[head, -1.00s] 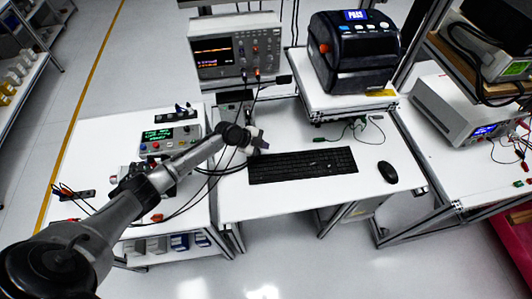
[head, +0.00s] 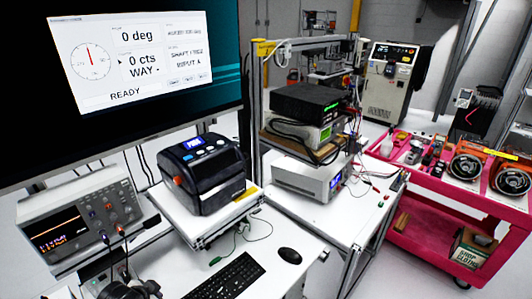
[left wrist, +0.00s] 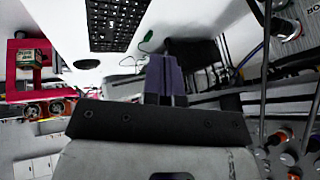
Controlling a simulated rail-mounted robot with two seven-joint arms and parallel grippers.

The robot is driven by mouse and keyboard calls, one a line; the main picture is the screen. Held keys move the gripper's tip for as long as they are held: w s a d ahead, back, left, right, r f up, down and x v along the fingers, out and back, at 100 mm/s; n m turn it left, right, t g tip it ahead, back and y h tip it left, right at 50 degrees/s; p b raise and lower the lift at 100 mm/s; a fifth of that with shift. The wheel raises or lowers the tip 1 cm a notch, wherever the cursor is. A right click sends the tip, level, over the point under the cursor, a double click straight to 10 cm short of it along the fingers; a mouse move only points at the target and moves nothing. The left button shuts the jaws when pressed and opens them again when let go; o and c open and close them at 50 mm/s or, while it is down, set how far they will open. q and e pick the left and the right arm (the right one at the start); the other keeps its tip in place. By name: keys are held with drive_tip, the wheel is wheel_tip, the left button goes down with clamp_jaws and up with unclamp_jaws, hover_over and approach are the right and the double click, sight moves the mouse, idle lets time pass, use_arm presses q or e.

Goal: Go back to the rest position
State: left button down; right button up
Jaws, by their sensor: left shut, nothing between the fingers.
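My left gripper (left wrist: 166,75) shows in the left wrist view with its two fingers together and nothing between them. It is near the workbench, with the black keyboard (left wrist: 115,22) beyond the fingertips and the mouse (left wrist: 87,64) to the left. In the head view only a small grey and dark part, probably of my left wrist, shows at the bottom left edge; the fingers cannot be made out there. My right gripper is in neither view.
In the head view, the oscilloscope (head: 82,222) stands at left and the black label printer (head: 203,172) on a raised shelf. The large monitor (head: 135,55) reads READY. Stacked instruments (head: 308,180) and a red cart (head: 420,215) stand to the right. Clear floor lies before the cart.

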use_arm(q)
drive_tip(key=s+d+r+n+t+y, duration=0.15)
drive_tip(key=s+d, duration=0.25)
drive_tip(key=s, duration=0.4)
drive_tip(key=s+d+r+n, duration=0.15)
drive_tip(key=s+d, duration=0.25)
drive_tip(key=s, duration=0.4)
drive_tip(key=s+d+f+n+g+h, duration=0.1)
drive_tip(key=s+d+f+g, duration=0.1)
drive_tip(key=s+f, duration=0.45)
drive_tip(key=s+d+f+g, duration=0.1)
drive_tip(key=s+f+g, duration=0.15)
drive_tip(key=s, duration=0.75)
wheel_tip(320, 180, up, 18)
drive_tip(key=p, duration=1.8)
drive_tip(key=shift+s+p, duration=0.3)
drive_tip(key=shift+p, duration=0.05)
drive_tip(key=shift+d+r, duration=0.1)
drive_tip(key=shift+d, duration=0.05)
drive_tip(key=shift+s, duration=0.1)
